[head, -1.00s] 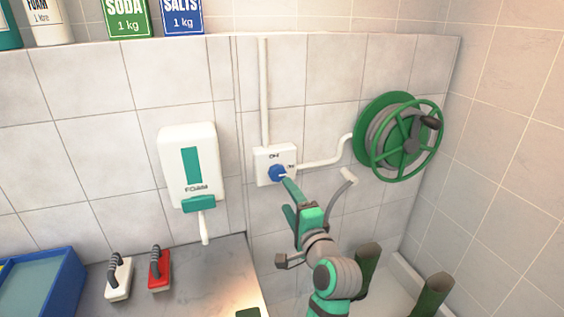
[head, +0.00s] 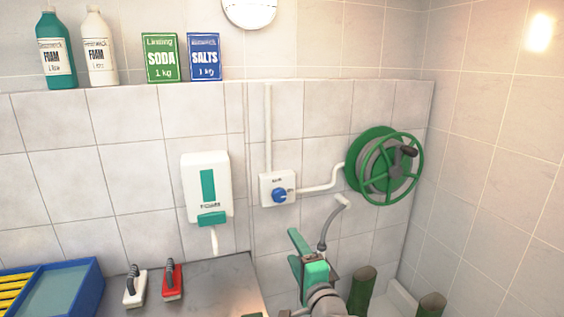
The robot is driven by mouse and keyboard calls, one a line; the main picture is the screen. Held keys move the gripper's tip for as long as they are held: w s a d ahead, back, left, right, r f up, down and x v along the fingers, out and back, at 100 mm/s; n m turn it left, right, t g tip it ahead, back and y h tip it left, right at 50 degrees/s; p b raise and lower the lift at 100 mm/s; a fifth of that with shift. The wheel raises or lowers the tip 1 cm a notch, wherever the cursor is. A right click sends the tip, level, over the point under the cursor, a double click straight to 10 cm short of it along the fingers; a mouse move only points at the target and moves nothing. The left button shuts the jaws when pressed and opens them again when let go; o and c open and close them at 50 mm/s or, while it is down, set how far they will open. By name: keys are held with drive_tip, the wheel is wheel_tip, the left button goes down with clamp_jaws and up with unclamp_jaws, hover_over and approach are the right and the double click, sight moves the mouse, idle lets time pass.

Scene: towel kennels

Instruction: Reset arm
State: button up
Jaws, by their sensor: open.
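My gripper (head: 297,246) is in the lower middle of the head view, with its green fingers pointing up toward the tiled wall. It is open and I see nothing between the fingers. It is below and apart from the white switch box (head: 267,184) with its blue knob (head: 279,195). Part of my arm is cut off by the bottom edge.
A green hose reel (head: 384,166) is on the wall at right. A foam dispenser (head: 207,178) hangs left of the switch. A white brush (head: 135,290) and a red brush (head: 172,281) lie on the counter (head: 215,285) beside a blue tray (head: 93,300). Bottles and boxes line the ledge above.

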drive_tip(key=s+d+f+n+h, duration=0.1)
drive_tip(key=s+f+n+h, duration=0.1)
drive_tip(key=s+f, duration=0.65)
drive_tip(key=s+d+f+n+h, duration=0.1)
drive_tip(key=s+f+h, duration=0.15)
drive_tip(key=f, duration=1.05)
drive_tip(key=s+f+n+g, duration=0.15)
drive_tip(key=s+f, duration=0.25)
drive_tip(key=s, duration=0.4)
drive_tip(key=s+f+n, duration=0.3)
drive_tip(key=s+f, duration=0.2)
drive_tip(key=s, duration=0.3)
drive_tip(key=s+a+r+n, duration=0.1)
drive_tip(key=s+a+n, duration=0.1)
drive_tip(key=s, duration=0.9)
drive_tip(key=s+a+r+n, duration=0.1)
drive_tip(key=s+a+n, duration=0.2)
drive_tip(key=s, duration=0.9)
drive_tip(key=shift+a+r+n+h, duration=0.25)
drive_tip(key=shift+r+n+h, duration=0.1)
drive_tip(key=shift+n, duration=0.7)
